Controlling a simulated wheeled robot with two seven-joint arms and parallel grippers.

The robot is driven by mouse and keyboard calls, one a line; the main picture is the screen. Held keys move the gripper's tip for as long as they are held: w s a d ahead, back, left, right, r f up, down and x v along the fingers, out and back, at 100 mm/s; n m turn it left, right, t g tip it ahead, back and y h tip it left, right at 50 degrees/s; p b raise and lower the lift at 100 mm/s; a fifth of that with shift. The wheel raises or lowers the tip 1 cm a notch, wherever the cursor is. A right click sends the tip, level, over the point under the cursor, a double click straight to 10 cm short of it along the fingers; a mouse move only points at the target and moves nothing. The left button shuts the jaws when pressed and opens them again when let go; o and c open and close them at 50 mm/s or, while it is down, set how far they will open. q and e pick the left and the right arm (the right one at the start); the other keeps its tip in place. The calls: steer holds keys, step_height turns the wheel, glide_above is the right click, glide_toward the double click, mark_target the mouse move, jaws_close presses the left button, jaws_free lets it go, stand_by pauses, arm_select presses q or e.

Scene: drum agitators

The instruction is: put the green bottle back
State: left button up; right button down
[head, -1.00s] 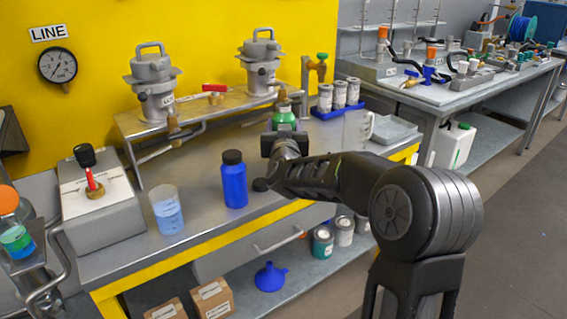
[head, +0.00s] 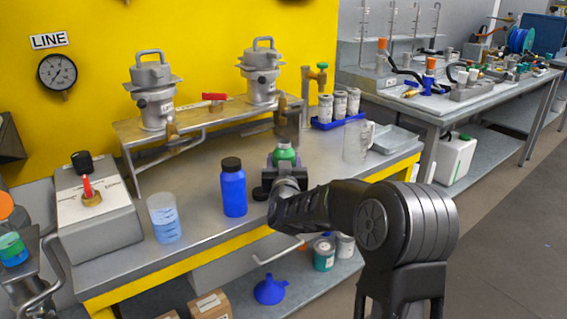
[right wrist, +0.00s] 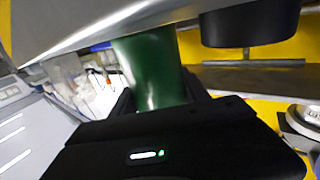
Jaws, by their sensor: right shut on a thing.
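The green bottle (head: 285,155) is upright in my right gripper (head: 284,170), over the front middle of the grey bench, to the right of the blue bottle. In the right wrist view the bottle's green body (right wrist: 152,65) stands between the dark fingers of the same gripper (right wrist: 160,95), which is shut on it. The fingers hide its lower part in the head view, so I cannot tell whether it touches the bench. My left gripper is not in view.
A blue bottle (head: 233,188) and a beaker of blue liquid (head: 165,220) stand left of my gripper. A clear jug (head: 357,143) and a grey tray (head: 394,139) are to the right. Behind are a metal rack (head: 190,115) and a blue tray of tins (head: 338,122).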

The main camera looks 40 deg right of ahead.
steer(key=shift+f, duration=0.1)
steer(key=c, duration=0.6)
jaws_free()
steer(key=shift+o, duration=0.2)
steer(key=shift+r, duration=0.2)
steer(key=shift+s+a, duration=0.15)
steer(key=p+v, duration=0.1)
steer(key=v, duration=1)
steer(key=shift+s+a, duration=0.2)
steer(key=shift+s, duration=0.05)
